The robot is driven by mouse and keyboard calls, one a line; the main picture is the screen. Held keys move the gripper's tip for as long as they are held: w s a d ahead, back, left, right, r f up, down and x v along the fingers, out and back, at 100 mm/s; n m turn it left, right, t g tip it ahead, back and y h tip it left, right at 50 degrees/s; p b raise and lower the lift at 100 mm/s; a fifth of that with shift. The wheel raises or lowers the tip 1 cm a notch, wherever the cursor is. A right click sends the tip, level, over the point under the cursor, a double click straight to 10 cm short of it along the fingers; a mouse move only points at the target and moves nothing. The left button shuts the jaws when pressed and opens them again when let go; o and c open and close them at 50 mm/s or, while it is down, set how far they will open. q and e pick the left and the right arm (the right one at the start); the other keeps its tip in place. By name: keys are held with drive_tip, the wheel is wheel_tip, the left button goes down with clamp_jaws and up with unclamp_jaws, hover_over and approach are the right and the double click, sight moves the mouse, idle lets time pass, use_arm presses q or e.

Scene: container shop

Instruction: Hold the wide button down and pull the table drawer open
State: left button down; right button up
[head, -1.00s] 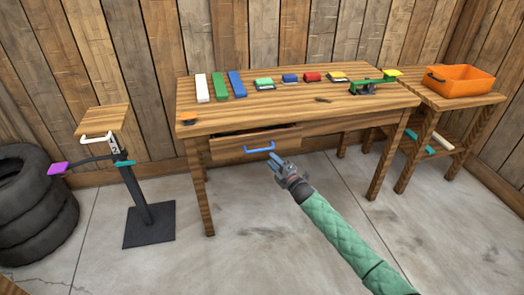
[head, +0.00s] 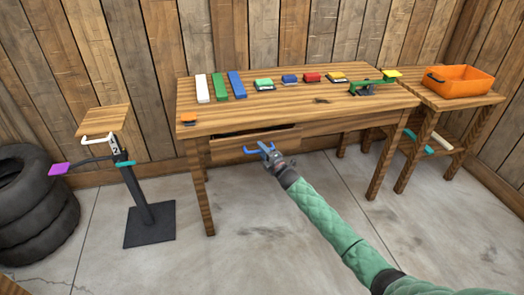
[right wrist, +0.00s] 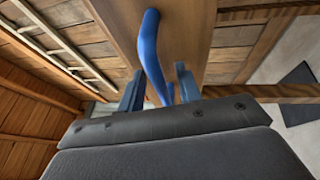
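The table drawer (head: 228,156) sits under the table's front edge, a dark gap along its top. Its blue handle (head: 250,151) shows in the right wrist view (right wrist: 151,48) too. My right gripper (head: 268,155) is at the handle's right part. In the right wrist view its fingers (right wrist: 159,88) are apart, with the handle between them; I cannot tell whether they touch it. My left gripper is not in view.
The table (head: 290,110) holds white, green and blue bars, several small coloured pads and a green device (head: 370,87). A post stand (head: 145,200) and tyres (head: 35,200) are at left. An orange bin (head: 460,80) is at right. Floor in front is clear.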

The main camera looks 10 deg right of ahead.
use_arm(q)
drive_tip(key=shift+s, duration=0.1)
use_arm(e)
drive_tip(key=shift+c, duration=0.2)
clamp_jaws()
